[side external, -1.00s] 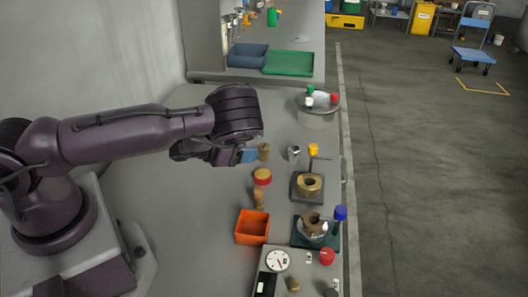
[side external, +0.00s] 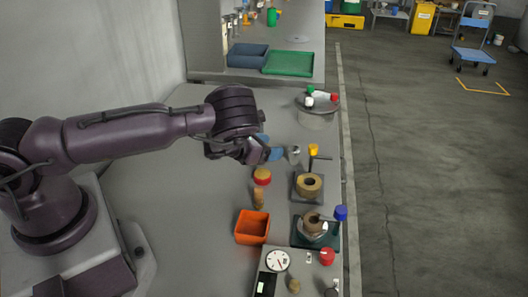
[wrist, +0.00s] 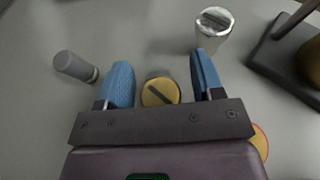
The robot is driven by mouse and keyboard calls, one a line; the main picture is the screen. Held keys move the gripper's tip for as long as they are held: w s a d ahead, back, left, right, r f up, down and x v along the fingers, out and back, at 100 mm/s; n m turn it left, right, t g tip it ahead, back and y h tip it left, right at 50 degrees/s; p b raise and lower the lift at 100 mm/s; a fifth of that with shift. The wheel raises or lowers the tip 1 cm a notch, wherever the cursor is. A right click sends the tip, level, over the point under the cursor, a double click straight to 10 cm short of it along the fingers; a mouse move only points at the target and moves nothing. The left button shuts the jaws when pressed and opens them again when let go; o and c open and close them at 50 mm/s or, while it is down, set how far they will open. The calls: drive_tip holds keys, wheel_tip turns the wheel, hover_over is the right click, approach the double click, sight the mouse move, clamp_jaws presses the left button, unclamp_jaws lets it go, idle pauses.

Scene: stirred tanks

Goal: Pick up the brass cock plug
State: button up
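The brass cock plug (wrist: 160,92) stands upright on the bench in the wrist view, its round slotted top facing the camera. My gripper (wrist: 162,80) is open, with one blue fingertip on either side of the plug and a visible gap on each side. The plug's lower part is hidden in the wrist view. In the side external view my gripper (side external: 269,148) is low over the bench and hides the plug.
A silver slotted cylinder (wrist: 213,28) stands just beyond the right fingertip. A grey cylinder (wrist: 76,66) is left of the left fingertip. A dark base (wrist: 285,60) lies at the right. A yellow-topped red piece (side external: 262,176) and orange bin (side external: 252,227) are nearer the camera.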

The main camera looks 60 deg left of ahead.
drive_tip(key=c, duration=0.9)
drive_tip(key=shift+o, duration=0.2)
drive_tip(key=shift+r, duration=0.1)
drive_tip(key=shift+r, duration=0.5)
drive_tip(key=r, duration=0.2)
drive_tip(key=shift+s+d+r, duration=0.1)
drive_tip(key=shift+s+r, duration=0.15)
drive_tip(key=shift+r, duration=0.15)
drive_tip(key=s+d+r, duration=0.2)
drive_tip(key=s+r, duration=0.7)
drive_tip(key=s, duration=0.4)
drive_tip(key=w+d+f+m+g+h, duration=0.1)
drive_tip(key=w+d+m+h, duration=0.4)
drive_tip(key=w+d, duration=0.9)
drive_tip(key=shift+w+d+f+m+g+h, duration=0.2)
drive_tip(key=shift+w+d+m+g+h, duration=0.15)
drive_tip(key=shift+d+h, duration=0.4)
